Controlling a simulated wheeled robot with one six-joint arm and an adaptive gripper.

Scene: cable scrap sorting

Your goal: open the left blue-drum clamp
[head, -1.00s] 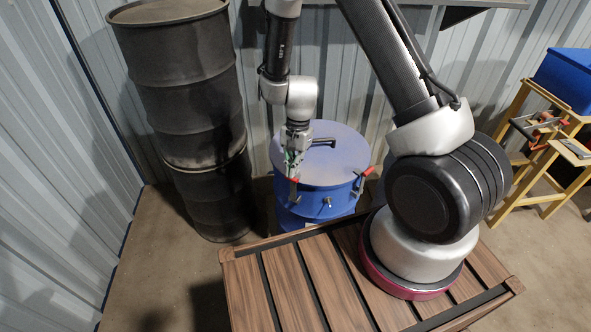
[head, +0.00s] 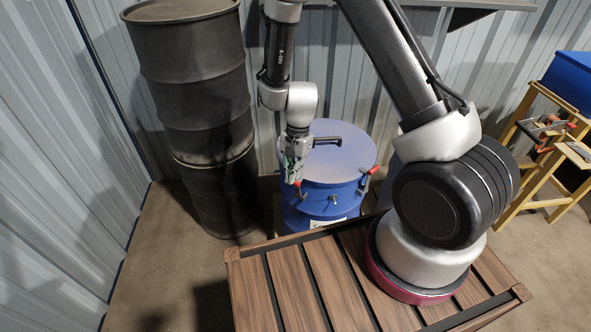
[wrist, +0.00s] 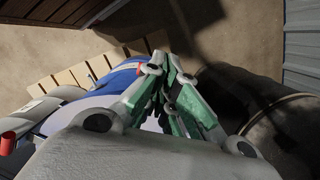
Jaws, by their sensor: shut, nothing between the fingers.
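The blue drum (head: 340,198) stands behind the wooden slatted top, with its pale lid and black lid handle (head: 329,141) on top. The left clamp (head: 299,184), with a red handle, is on the drum's near left rim, partly hidden by my gripper. My gripper (head: 292,179) is shut and empty, pointing down close beside this handle; I cannot tell if they touch. In the wrist view, the shut green-padded fingers (wrist: 167,66) reach past the drum's blue side (wrist: 112,77), and a small red part (wrist: 140,69) shows just left of them.
A tall black drum stack (head: 205,120) stands close left of the blue drum. The right clamp's red handle (head: 373,170) sticks out at the drum's right rim. The slatted top (head: 280,285) is in front. A yellow stand (head: 545,170) is at far right.

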